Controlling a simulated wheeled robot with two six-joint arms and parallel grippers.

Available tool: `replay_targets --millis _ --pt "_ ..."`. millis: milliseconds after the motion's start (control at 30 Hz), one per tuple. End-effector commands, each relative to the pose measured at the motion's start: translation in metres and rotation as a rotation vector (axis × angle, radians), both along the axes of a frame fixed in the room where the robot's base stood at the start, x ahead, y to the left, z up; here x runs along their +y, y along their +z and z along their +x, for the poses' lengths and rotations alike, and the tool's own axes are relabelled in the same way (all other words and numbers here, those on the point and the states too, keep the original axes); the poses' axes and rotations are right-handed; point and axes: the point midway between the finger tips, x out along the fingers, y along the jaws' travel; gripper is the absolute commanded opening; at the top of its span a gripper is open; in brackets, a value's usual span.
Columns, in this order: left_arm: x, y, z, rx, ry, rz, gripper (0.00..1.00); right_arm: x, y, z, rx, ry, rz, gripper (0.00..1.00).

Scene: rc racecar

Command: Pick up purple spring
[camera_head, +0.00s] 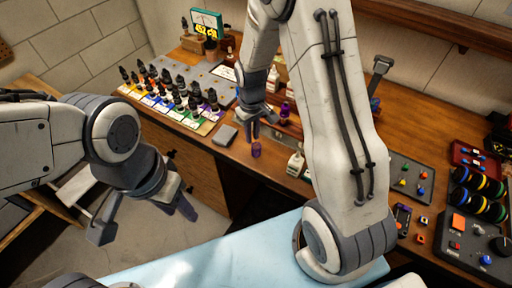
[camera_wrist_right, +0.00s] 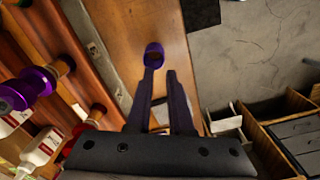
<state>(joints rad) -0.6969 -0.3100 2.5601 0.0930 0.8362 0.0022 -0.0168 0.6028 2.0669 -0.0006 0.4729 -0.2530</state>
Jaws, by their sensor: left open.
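The purple spring (camera_head: 256,150) is a small purple cylinder standing on the wooden bench near its front edge. It also shows in the right wrist view (camera_wrist_right: 154,55), just beyond the fingertips. My right gripper (camera_head: 256,133) hangs just above the spring in the head view. Its two dark fingers (camera_wrist_right: 159,72) have a gap between them and nothing in it; the left finger's tip lies close to the spring, and I cannot tell whether they touch. My left gripper (camera_head: 147,224) is open and empty, off the bench at the left.
Purple-topped bottles (camera_wrist_right: 36,84) and white bottles (camera_wrist_right: 40,148) stand close beside the right gripper. A grey box (camera_head: 227,135) lies left of the spring. A rack of dark dropper bottles (camera_head: 170,92) is at the back left. A light blue surface (camera_head: 215,262) lies in front.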

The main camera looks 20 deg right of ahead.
Motion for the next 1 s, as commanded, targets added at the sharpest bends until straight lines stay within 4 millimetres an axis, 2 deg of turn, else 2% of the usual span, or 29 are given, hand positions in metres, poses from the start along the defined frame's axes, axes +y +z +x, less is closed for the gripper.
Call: replay_targets --millis 233,367,500,800,833,867,900,1000 --pt "0.0 0.01 0.0 0.0 0.0 0.0 0.45 0.001 -0.018 -0.004 0.004 0.0 0.0 0.19" --pt "0.0 0.021 0.0 0.0 0.001 0.0 0.45 0.002 -0.036 -0.01 0.006 0.0 0.0 0.19" --pt "0.0 0.023 0.0 0.0 0.0 0.0 0.45 0.002 -0.053 -0.008 0.002 -0.001 0.0 0.19" --pt "0.0 0.023 0.0 0.0 0.0 0.0 0.45 0.002 -0.06 -0.007 -0.002 -0.001 0.001 0.19" --pt "0.0 0.023 0.0 0.0 0.0 0.0 0.45 0.002 -0.06 -0.007 -0.001 -0.001 0.0 0.16" --pt "0.0 0.023 0.0 0.0 0.0 0.0 0.45 0.002 -0.059 -0.007 -0.001 -0.001 0.0 0.04" --pt "0.0 0.023 0.0 0.0 0.0 0.0 0.45 0.002 -0.059 -0.008 -0.001 -0.001 0.0 0.0" --pt "0.0 0.023 0.0 0.0 0.0 0.0 0.45 0.002 -0.059 -0.007 -0.001 -0.001 0.0 0.0"
